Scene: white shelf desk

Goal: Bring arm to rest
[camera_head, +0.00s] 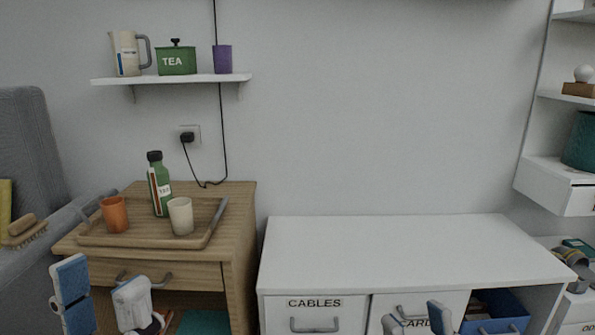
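My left gripper (102,285) is in the lower left, in front of the wooden cabinet's drawer (195,275). Its two blue-and-white fingers stand apart with nothing visible between them. My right gripper (413,318) is at the bottom edge, in front of the white desk (400,250). Its two fingertips show, apart and with nothing visible between them. The rest of both arms is mostly out of view.
A tray (150,240) on the cabinet holds an orange cup (114,214), a green bottle (160,190) and a cream cup (180,216). A blue bin (508,318) sits under the desk's right side. The white desktop is clear. A grey armchair (35,140) stands left.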

